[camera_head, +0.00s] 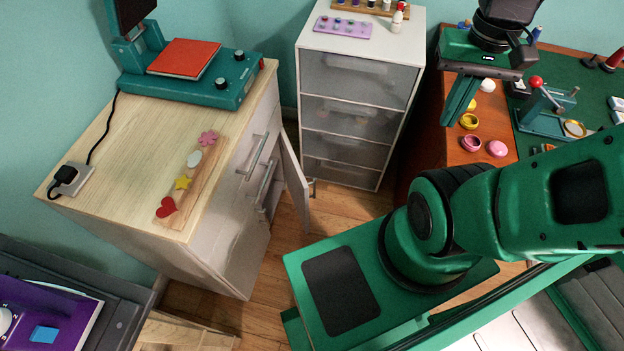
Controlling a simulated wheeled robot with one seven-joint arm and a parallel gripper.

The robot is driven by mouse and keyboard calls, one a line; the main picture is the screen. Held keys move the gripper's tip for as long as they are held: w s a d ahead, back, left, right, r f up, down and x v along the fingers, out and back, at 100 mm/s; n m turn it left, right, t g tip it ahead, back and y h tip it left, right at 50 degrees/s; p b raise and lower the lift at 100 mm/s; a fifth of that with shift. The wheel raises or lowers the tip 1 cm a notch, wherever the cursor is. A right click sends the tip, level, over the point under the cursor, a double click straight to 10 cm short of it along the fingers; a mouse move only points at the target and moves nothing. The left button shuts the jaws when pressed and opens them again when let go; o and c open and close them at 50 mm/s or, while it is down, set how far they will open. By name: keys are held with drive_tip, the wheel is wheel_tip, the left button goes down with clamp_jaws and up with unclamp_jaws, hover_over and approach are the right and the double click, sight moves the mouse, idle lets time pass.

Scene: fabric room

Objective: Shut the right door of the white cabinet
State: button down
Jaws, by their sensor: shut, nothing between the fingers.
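The white cabinet (185,237) stands at the left under a pale wooden top. Its right door (293,180) stands open, jutting out from the cabinet's far end towards the drawer unit. The door is seen nearly edge-on, with its handle (312,187) on the far side. Part of the cabinet's dark inside shows beside the door. My gripper (447,122) is at the upper right, well above and to the right of the door, pointing down. Its fingers are shut and hold nothing. It touches neither the door nor the cabinet.
A white drawer unit (357,82) with grey fronts stands just behind the open door. A wooden desk (478,147) with small pots is at the right. Open wooden floor (335,210) lies between the door and my green base.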

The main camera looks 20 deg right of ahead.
sight(300, 183)
drive_tip(key=w+f+m, duration=0.5)
drive_tip(key=w+f, duration=1.1)
drive_tip(key=w+a+f+m+y, duration=0.1)
drive_tip(key=w+a+f+m, duration=0.1)
drive_tip(key=a+f, duration=0.4)
drive_tip(key=w+a+f+m+y, duration=0.2)
drive_tip(key=a+f, duration=0.4)
drive_tip(key=f, duration=0.9)
drive_tip(key=w+a+f+m+y, duration=0.1)
drive_tip(key=w+a+f+m, duration=0.2)
drive_tip(key=f, duration=0.8)
drive_tip(key=a, duration=0.2)
drive_tip(key=shift+a+f, duration=0.15)
drive_tip(key=shift+a, duration=0.25)
